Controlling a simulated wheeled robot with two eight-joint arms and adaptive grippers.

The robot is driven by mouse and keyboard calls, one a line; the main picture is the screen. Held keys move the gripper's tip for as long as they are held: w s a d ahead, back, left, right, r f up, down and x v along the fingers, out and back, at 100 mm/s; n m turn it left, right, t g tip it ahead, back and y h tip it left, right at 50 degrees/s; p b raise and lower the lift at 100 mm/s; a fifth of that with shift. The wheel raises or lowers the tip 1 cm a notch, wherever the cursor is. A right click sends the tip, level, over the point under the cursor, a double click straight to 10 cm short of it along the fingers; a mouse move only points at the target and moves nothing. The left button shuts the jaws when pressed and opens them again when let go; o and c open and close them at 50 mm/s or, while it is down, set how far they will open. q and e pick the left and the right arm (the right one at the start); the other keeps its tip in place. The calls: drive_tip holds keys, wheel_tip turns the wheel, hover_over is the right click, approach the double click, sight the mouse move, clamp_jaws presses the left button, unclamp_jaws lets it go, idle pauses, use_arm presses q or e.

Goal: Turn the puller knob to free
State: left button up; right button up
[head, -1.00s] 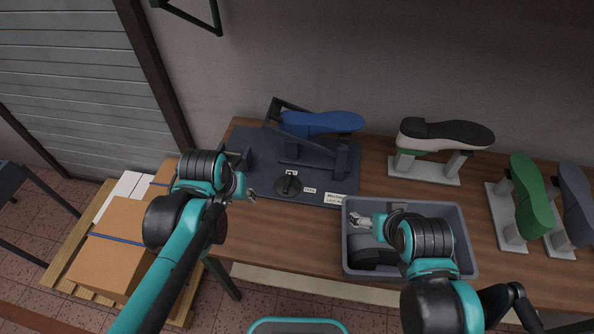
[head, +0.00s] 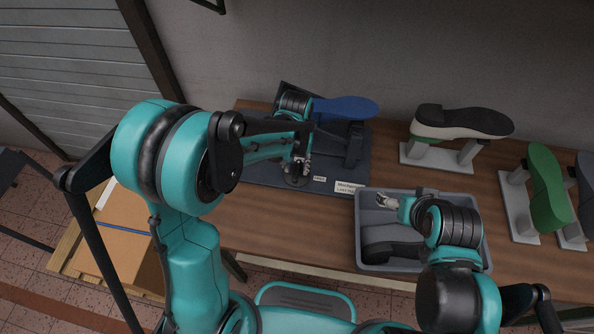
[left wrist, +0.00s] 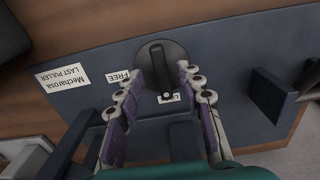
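The puller knob (left wrist: 160,66) is a dark round dial with a raised bar, set on the blue-grey puller plate (left wrist: 75,112). The FREE label (left wrist: 117,76) lies left of the knob in the left wrist view. My left gripper (left wrist: 157,88) is open, its fingertips on either side of the knob; I cannot tell whether they touch it. In the head view my left gripper (head: 301,164) partly covers the knob (head: 294,182). My right gripper (head: 387,201) is over the grey bin; its opening is unclear.
A blue shoe last (head: 348,107) sits on the puller at the back. The grey bin (head: 361,240) holds a black shoe form (head: 390,252). A black-and-white shoe (head: 465,122) and a green last (head: 546,190) rest on stands to the right.

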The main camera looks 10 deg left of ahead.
sight(297, 171)
use_arm(q)
drive_tip(key=shift+f+b, duration=0.3)
drive_tip(key=shift+f, duration=1)
clamp_jaws()
